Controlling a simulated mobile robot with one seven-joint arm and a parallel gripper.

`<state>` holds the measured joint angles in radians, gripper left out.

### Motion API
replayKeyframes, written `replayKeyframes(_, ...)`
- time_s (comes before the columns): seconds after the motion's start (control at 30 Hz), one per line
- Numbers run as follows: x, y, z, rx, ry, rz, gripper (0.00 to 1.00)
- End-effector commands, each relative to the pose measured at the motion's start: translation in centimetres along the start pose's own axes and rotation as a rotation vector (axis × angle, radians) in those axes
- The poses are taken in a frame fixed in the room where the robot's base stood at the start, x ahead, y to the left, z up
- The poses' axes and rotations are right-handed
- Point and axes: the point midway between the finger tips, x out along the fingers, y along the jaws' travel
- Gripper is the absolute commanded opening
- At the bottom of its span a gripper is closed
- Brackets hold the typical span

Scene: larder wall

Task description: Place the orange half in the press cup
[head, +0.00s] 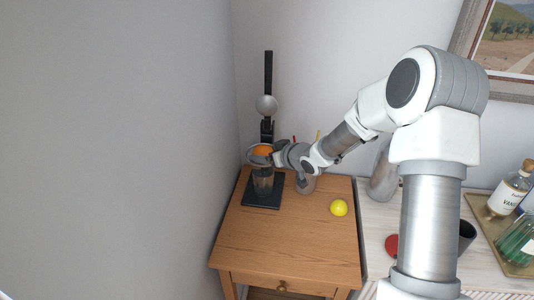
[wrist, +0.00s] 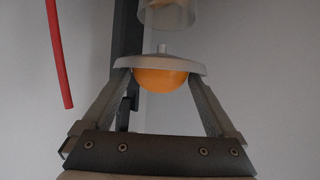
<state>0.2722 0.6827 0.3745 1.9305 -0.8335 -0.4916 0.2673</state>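The orange half (head: 263,151) is at the press cup (head: 252,161), rounded side up, its lower part hidden by the cup's rim. In the wrist view, which looks upside down, the orange half (wrist: 162,83) sits against the pale grey cup (wrist: 160,63). My gripper (head: 272,157) reaches in from the right at cup height. In the wrist view my gripper (wrist: 162,76) has one fingertip on each side of the orange half, close against it. It appears shut on it. The flat cut face is hidden.
A clear glass (head: 263,184) stands under the cup on the press's black base (head: 262,202). The press's grey dome (head: 266,105) is raised above. A grey holder (head: 306,184) stands beside my gripper. A lemon (head: 339,207) lies right on the wooden cabinet (head: 275,245); its front top is clear.

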Motion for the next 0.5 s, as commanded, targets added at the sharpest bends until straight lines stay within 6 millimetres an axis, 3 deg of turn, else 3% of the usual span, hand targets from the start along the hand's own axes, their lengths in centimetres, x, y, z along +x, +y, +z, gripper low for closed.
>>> replayKeyframes(0.37, -0.2, 0.0, -0.4, -0.001, 0.000, 0.000, 0.97)
replayKeyframes(0.5, -1.9, 0.2, -0.3, -0.001, 0.001, 0.003, 0.97)
